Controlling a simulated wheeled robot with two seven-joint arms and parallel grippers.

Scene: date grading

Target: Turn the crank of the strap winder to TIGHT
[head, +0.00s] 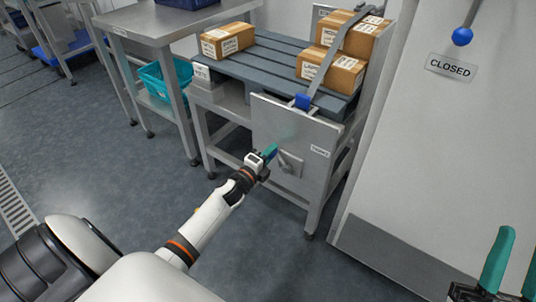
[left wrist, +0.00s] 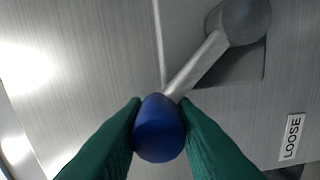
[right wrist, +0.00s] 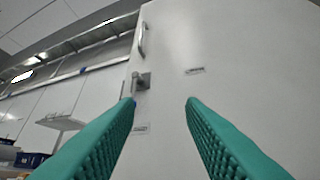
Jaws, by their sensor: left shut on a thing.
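The strap winder's grey panel (head: 275,122) is on the front of a metal stand. Its crank (head: 288,162) shows partly behind my left gripper (head: 271,151). In the left wrist view, the crank's arm (left wrist: 200,62) runs from a round hub (left wrist: 243,20) down-left to a blue knob (left wrist: 158,132). My left gripper's green fingers are shut on this knob, one on each side. A LOOSE label (left wrist: 291,137) is on the panel, right of the knob. My right gripper (right wrist: 161,103) is open and empty, facing a white door. A grey strap (head: 331,62) runs over the boxes.
Cardboard boxes (head: 228,40) sit on the stand's slatted top (head: 270,60). A steel table (head: 160,22) with a teal basket (head: 152,84) below stands to the left. The white door (head: 440,150) with a CLOSED sign (head: 450,67) is at right. The floor in front is clear.

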